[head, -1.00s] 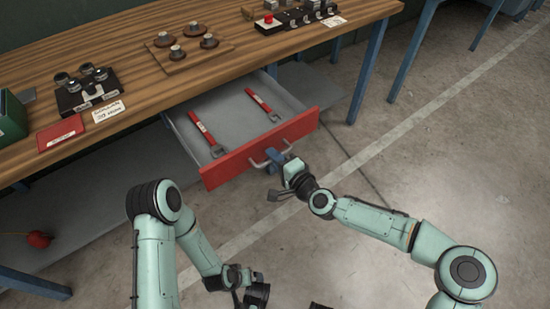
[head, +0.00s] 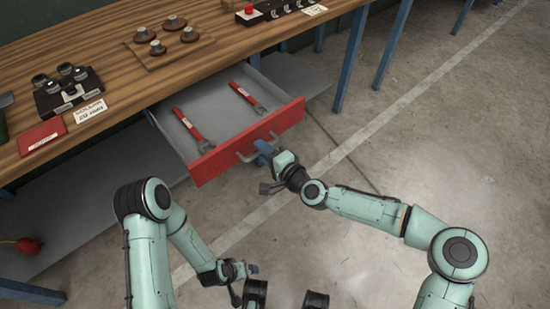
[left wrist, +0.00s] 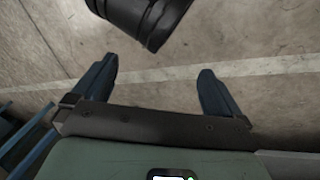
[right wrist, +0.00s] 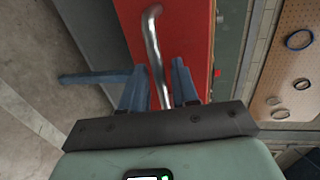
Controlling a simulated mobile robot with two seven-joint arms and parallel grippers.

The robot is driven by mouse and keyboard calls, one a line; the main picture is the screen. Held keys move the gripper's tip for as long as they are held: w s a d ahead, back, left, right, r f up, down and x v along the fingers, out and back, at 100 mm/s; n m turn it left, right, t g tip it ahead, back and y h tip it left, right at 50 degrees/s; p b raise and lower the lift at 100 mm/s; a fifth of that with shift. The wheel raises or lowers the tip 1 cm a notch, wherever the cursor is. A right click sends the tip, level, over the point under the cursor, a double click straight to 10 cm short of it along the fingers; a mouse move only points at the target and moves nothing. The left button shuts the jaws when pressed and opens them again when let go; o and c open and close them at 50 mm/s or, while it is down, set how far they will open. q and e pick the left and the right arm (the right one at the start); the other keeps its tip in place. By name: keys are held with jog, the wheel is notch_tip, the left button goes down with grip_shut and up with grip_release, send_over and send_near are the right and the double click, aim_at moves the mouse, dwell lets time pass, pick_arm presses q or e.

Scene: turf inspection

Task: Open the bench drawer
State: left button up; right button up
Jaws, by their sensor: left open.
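The bench drawer (head: 205,112) is pulled out from under the wooden bench top (head: 112,97), with its grey inside showing. Its red front (head: 283,122) carries a metal bar handle (head: 246,155), also seen in the right wrist view (right wrist: 153,45). My right gripper (head: 262,152) is at that handle. In the right wrist view its blue fingers (right wrist: 159,85) sit close on both sides of the bar, shut on it. My left gripper (left wrist: 157,88) is open and empty, over the floor away from the drawer; it shows low in the head view (head: 252,269).
Two red-handled wrenches (head: 187,124) (head: 241,91) lie in the drawer. A black fixture (head: 68,92), a red card (head: 42,135) and a wooden board with knobs (head: 168,43) stand on the bench. Blue bench legs (head: 351,60) rise to the right. The floor in front is clear.

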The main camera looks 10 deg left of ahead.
pick_arm(q)
jog(key=shift+g+h, duration=0.4)
jog(key=shift+g, duration=0.2)
jog(key=s+r, duration=0.1)
jog(key=s+d+p, duration=0.1)
jog(key=s+d+r+p, duration=0.1)
jog(key=shift+s+r, duration=0.3)
jog(key=shift+s, duration=0.05)
pick_arm(e)
jog(key=v, duration=1.3)
